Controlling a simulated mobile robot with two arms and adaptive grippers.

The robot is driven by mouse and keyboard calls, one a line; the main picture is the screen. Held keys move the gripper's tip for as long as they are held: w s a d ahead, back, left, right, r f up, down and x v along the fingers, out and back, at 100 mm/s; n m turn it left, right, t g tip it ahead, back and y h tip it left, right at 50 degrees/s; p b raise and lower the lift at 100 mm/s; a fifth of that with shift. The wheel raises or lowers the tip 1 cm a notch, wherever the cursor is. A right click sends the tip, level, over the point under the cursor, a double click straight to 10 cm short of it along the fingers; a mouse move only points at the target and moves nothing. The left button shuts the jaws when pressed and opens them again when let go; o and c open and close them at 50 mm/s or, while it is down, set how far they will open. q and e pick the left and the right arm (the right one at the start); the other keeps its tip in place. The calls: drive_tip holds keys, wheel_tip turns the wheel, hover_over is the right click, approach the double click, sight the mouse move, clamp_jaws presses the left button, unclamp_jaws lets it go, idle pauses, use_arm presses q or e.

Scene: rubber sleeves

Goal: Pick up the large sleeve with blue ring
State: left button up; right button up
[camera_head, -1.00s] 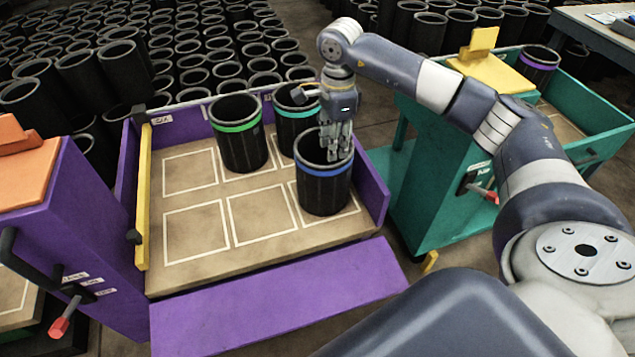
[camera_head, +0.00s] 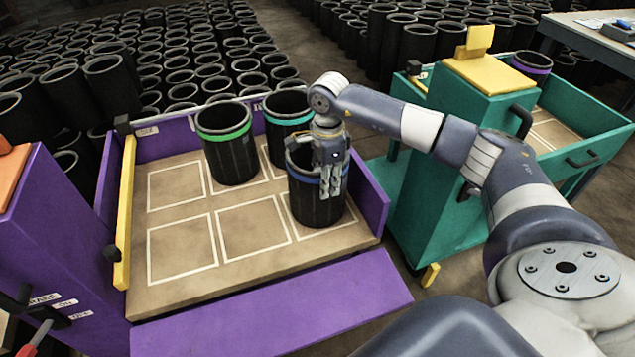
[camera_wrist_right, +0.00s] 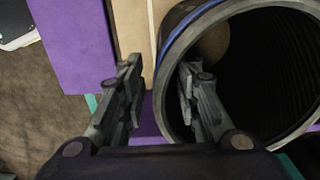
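The large black sleeve with a blue ring (camera_head: 303,204) stands upright in the near right square of the purple cart's tray (camera_head: 178,290). My right gripper (camera_head: 331,190) points down at the sleeve's right side and hides part of its rim. In the right wrist view the gripper (camera_wrist_right: 160,95) is open. One finger is outside the sleeve (camera_wrist_right: 172,62) and the other overlaps its opening, with the wall between them. Contact cannot be told. My left gripper is not in view.
A green-ringed sleeve (camera_head: 229,155) and a teal-ringed sleeve (camera_head: 283,128) stand just behind. Other marked squares are empty. The teal cart (camera_head: 455,165) stands to the right, holding a purple-ringed sleeve (camera_head: 530,66). Many plain black sleeves fill the back.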

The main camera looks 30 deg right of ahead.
sight(308, 208)
drive_tip(key=f, duration=0.4)
drive_tip(key=shift+s+d+f, duration=0.1)
drive_tip(key=shift+d+f, duration=0.2)
clamp_jaws()
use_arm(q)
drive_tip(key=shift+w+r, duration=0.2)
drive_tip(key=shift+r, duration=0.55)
use_arm(e)
drive_tip(key=shift+r, duration=0.15)
